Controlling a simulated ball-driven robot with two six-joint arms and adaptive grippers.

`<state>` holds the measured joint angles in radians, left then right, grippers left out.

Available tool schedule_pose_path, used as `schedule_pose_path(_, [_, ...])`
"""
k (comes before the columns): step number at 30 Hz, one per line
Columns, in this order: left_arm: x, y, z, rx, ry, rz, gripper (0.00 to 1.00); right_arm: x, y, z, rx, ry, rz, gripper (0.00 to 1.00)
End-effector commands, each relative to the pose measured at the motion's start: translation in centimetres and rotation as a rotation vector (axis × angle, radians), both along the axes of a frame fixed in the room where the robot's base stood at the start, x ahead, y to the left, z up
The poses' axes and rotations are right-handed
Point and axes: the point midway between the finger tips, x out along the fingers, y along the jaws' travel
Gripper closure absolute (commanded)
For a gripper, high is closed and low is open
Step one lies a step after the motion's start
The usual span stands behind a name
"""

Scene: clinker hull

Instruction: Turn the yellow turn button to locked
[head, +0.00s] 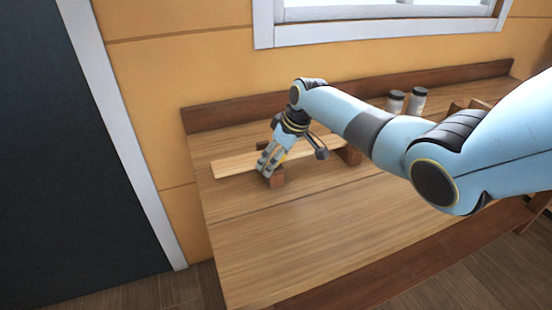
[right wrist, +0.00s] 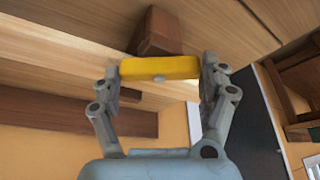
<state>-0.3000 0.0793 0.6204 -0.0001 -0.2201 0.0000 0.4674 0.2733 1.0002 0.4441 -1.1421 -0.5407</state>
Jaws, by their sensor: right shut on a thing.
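The yellow turn button (right wrist: 150,69) is a short bar that spans the gap between the fingertips of my right gripper (right wrist: 160,70) in the right wrist view. A finger touches each end of it, and a small round grey pin shows at its middle edge. In the head view my right gripper (head: 267,166) points down at the pale plank (head: 236,165), by a brown wooden block (head: 277,180). There the fingers hide most of the button. The brown block also shows behind the button in the right wrist view (right wrist: 160,30). I cannot tell whether the button's angle is locked. My left gripper is out of view.
The plank lies along the back of the wooden workbench (head: 300,240), with a second brown block (head: 350,155) to the right. Two lidded jars (head: 395,103) and a wooden box (head: 470,104) stand at the back right. The bench front is clear.

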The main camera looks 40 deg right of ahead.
Motion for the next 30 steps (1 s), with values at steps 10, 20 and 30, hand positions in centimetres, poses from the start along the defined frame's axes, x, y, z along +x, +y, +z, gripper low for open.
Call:
schedule_pose_path(10, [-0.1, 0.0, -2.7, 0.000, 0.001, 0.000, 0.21, 0.2, -0.2, -0.3, -0.001, -0.004, 0.326, 0.54])
schedule_pose_path(20, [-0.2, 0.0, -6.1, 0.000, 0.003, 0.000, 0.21, 0.3, -0.3, -0.4, -0.001, -0.004, 0.635, 0.54])
schedule_pose_path(30, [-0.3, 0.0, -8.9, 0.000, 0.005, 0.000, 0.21, 0.4, -0.3, -0.3, -0.001, -0.002, 0.882, 0.54])
